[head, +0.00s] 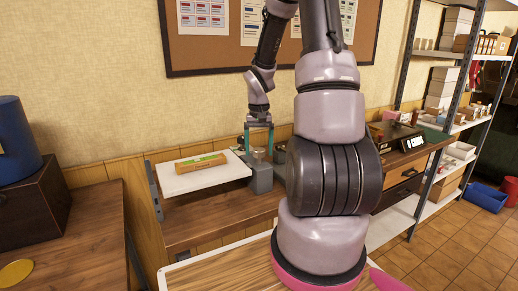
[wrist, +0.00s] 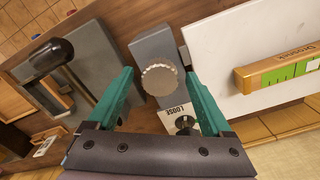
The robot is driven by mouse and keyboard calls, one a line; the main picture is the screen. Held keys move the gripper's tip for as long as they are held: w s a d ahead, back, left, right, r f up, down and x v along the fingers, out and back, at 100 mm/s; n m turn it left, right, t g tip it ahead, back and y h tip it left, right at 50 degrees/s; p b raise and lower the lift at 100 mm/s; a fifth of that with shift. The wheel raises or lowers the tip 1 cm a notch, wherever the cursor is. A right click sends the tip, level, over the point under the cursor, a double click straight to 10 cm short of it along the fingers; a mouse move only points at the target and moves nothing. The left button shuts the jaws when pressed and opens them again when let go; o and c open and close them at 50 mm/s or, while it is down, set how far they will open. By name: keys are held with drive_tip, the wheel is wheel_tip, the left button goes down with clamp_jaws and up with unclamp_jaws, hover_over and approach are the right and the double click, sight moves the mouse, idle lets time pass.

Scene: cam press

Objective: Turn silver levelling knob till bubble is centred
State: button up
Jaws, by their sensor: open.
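The silver knob (wrist: 160,79) has a ridged rim and sits on a grey block (wrist: 152,46). In the head view the knob (head: 258,154) is small, at the right end of the white plate (head: 185,183). My gripper (wrist: 159,75) is open, with one teal finger on each side of the knob and a gap showing on both sides. In the head view my gripper (head: 258,138) points down over the knob. A yellow and green level (wrist: 279,72) lies on the white plate; it also shows in the head view (head: 200,168). Its bubble cannot be made out.
A black-handled lever (wrist: 52,55) on a grey base stands left of the knob. Shelving (head: 450,100) stands at the right, and a dark box (head: 25,190) at the left.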

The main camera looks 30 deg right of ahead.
sight(259, 149)
clamp_jaws()
drive_tip(key=n, duration=0.4)
drive_tip(key=shift+n, duration=0.4)
unclamp_jaws()
drive_tip(key=shift+r, duration=0.15)
wheel_tip(259, 149, up, 11)
drive_tip(key=shift+f, duration=0.2)
